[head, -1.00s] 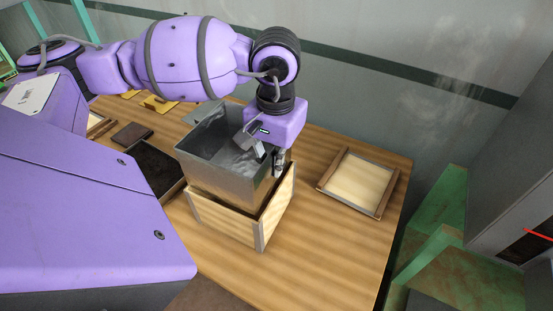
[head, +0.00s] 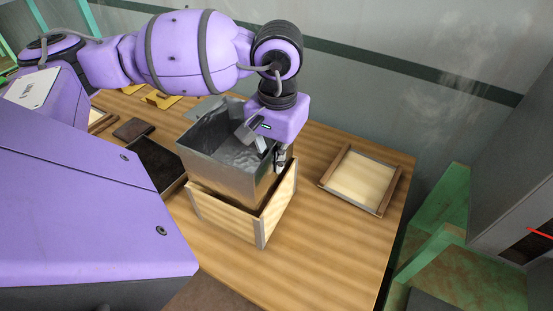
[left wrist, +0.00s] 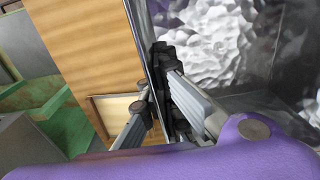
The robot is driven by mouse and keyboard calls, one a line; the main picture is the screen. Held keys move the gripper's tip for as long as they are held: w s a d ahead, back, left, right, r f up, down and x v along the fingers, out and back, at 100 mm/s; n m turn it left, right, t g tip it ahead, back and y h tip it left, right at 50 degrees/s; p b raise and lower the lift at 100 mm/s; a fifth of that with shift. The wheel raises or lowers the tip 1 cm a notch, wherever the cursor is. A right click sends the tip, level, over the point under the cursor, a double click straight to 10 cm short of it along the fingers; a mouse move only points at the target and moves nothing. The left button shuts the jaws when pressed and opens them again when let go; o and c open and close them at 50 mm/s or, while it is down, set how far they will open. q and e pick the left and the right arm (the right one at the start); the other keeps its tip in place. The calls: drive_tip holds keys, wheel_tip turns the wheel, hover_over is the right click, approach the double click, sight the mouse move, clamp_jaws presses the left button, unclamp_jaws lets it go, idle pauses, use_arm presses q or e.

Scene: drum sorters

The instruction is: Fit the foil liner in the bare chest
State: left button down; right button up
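The foil liner (head: 222,178) is a shiny, open-topped metal box. It sits upright and partly inside the bare wooden chest (head: 228,217), with much of its walls standing above the chest's rim. The chest has pale panels with grey corner strips and stands on the table. My left gripper (head: 273,157) is at the liner's right wall, one finger inside and one outside. In the left wrist view the gripper (left wrist: 158,98) straddles the liner's thin wall (left wrist: 148,45) and looks shut on it. The liner's bottom is hidden by the chest. My right gripper is out of view.
A pale panel with brown end strips (head: 362,181) lies on the wooden table (head: 325,235) to the right.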

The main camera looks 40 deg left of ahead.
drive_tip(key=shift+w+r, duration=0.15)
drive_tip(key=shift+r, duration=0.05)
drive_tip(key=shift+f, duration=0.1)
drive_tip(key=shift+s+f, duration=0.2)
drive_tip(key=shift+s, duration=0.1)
use_arm(q)
drive_tip(key=shift+b, duration=0.4)
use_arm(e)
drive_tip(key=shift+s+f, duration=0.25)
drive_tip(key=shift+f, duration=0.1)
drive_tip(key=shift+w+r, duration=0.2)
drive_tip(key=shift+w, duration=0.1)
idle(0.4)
use_arm(q)
drive_tip(key=shift+f, duration=0.4)
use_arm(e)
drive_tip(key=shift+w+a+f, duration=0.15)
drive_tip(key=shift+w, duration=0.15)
use_arm(q)
drive_tip(key=shift+f+b, duration=0.6)
drive_tip(key=shift+b, duration=0.05)
drive_tip(key=shift+f, duration=0.2)
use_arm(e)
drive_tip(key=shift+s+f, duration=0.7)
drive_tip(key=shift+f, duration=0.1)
